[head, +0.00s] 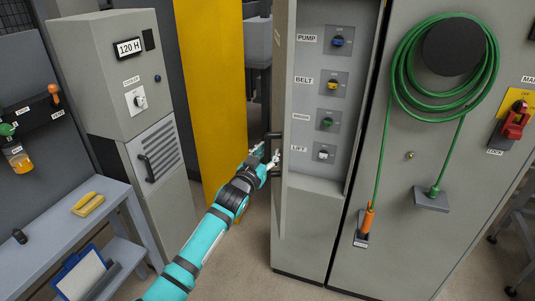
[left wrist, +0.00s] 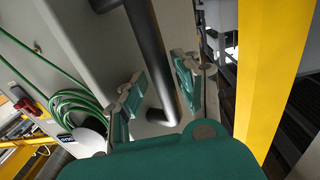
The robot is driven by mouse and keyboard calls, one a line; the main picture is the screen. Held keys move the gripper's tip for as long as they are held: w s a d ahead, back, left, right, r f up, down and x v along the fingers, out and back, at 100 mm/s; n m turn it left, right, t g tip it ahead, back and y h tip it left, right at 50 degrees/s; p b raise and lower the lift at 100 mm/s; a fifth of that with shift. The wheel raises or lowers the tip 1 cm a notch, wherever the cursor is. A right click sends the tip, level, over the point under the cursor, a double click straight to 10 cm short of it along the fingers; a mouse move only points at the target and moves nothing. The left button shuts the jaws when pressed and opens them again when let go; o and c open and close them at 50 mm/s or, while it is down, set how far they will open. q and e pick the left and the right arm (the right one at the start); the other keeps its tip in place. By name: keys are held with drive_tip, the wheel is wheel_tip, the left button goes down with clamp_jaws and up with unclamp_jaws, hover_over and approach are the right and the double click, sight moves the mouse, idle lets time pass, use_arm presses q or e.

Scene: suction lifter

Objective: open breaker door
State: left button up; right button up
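The breaker door (head: 284,80) stands swung open at the left edge of the grey breaker cabinet, seen nearly edge-on in the head view. The recessed panel (head: 311,110) behind it shows, with PUMP, BELT and LIFT labels beside switches. A black bar handle (head: 273,136) is on the door's outer left side; it also shows in the left wrist view (left wrist: 150,55). My left gripper (head: 270,157) is at the handle. In the wrist view its two fingers (left wrist: 157,92) are spread, with the bar between them and gaps visible. My right gripper is not in view.
A yellow post (head: 213,90) stands just left of my left gripper. A grey cooler cabinet (head: 107,75) and a side bench (head: 55,225) are further left. A green hose coil (head: 403,70) hangs on the cabinet at right. The floor before the cabinets is clear.

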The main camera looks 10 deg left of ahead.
use_arm(q)
drive_tip(key=shift+w, duration=0.25)
drive_tip(key=shift+a+f, duration=0.1)
drive_tip(key=v, duration=1.2)
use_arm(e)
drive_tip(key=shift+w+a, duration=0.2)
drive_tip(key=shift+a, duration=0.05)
use_arm(q)
drive_tip(key=shift+s, duration=0.1)
